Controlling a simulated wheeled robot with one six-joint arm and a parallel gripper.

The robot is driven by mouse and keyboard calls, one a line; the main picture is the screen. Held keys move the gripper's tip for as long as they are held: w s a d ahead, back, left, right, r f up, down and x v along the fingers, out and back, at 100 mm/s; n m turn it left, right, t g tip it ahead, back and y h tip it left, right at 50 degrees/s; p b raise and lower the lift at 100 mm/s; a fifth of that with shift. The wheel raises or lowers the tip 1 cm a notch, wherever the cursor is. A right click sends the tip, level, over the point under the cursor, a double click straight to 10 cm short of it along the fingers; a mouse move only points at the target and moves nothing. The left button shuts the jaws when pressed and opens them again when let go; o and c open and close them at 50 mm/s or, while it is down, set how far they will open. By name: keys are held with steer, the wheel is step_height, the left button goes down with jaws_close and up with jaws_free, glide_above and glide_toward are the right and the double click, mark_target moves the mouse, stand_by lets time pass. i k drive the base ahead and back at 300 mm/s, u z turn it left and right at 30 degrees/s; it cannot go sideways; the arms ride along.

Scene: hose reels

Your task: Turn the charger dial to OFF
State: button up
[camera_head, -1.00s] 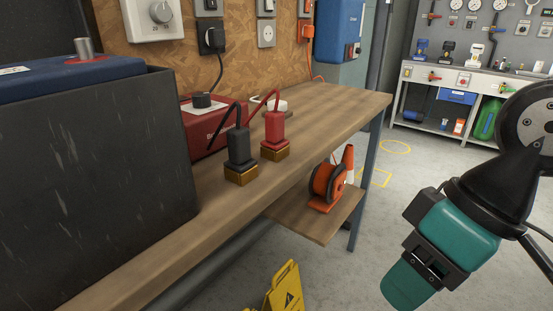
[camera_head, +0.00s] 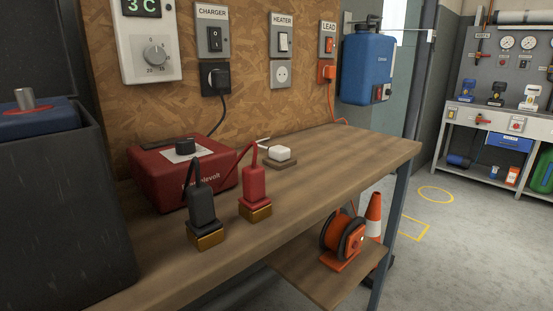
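The charger is a red box (camera_head: 160,183) on the wooden bench against the chipboard wall. Its black dial (camera_head: 184,146) sits on a pale plate on top; the dial's markings are too small to read. A black clamp (camera_head: 202,208) and a red clamp (camera_head: 255,186) stand on brass-coloured blocks in front of and beside the charger, with cables running back. A wall switch labelled CHARGER (camera_head: 213,38) is above, over a socket with a black plug (camera_head: 214,80). My gripper is not in view now.
The wooden bench (camera_head: 345,155) has free room to the right. A dark open box with a blue battery (camera_head: 40,122) stands at the left. A thermostat (camera_head: 152,45) is on the wall. An orange cable reel (camera_head: 342,236) sits on a lower shelf.

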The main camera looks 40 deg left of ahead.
mark_target(184, 145)
steer(key=z, duration=0.3)
steer(key=i, duration=0.55)
steer(key=u, duration=2.55)
steer(key=k, duration=0.35)
steer(key=u, duration=0.75)
steer(key=i, duration=0.15)
steer(key=z, duration=0.3)
